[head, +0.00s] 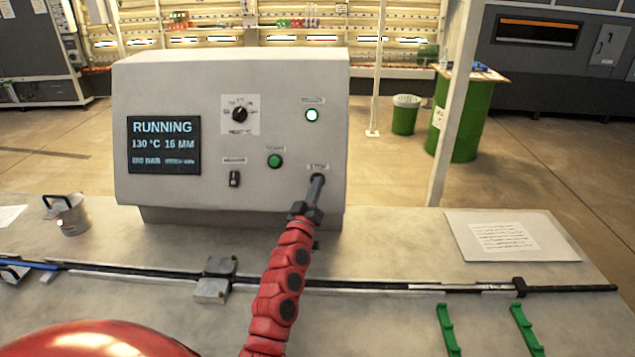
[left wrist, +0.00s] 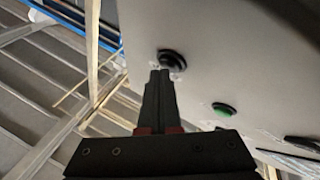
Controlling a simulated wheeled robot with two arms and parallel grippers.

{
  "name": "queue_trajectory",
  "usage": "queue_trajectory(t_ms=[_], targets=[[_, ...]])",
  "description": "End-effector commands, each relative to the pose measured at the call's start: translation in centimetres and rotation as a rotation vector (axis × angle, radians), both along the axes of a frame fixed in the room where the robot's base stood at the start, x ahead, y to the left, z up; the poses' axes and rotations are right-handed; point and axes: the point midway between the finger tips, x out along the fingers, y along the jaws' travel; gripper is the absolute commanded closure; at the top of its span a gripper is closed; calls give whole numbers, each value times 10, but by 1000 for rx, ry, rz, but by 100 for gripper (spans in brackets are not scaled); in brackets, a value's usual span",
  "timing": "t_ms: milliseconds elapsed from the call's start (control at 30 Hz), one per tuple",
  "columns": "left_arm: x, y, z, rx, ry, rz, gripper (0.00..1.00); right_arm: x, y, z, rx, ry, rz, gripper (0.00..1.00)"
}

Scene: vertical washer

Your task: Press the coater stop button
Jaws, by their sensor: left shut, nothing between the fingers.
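The coater control box (head: 230,125) stands on the bench, its screen (head: 163,144) reading RUNNING, 130 °C and 16 MM. A STOP label (head: 317,167) is at the lower right of its panel. My left gripper (head: 318,181) is shut and empty, its fingertips just below that label, largely hiding the button there. In the left wrist view the round dark stop button (left wrist: 173,58) is at the tips of my left gripper (left wrist: 161,72). I cannot tell whether they touch. My right gripper is not in view.
A green button (head: 274,161), a dial (head: 239,114), a small switch (head: 234,179) and a lit white-green lamp (head: 312,115) are on the panel. A long dark rod (head: 375,286) lies across the bench front. A metal cup (head: 71,216) is at left, a paper board (head: 510,236) at right.

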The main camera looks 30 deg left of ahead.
Motion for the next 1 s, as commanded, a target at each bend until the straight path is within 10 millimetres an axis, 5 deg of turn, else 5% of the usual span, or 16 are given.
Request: queue_trajectory(t_ms=[1000], targets=[[0, 0, 0, -2, 3, -1, 100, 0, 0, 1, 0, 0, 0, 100]])
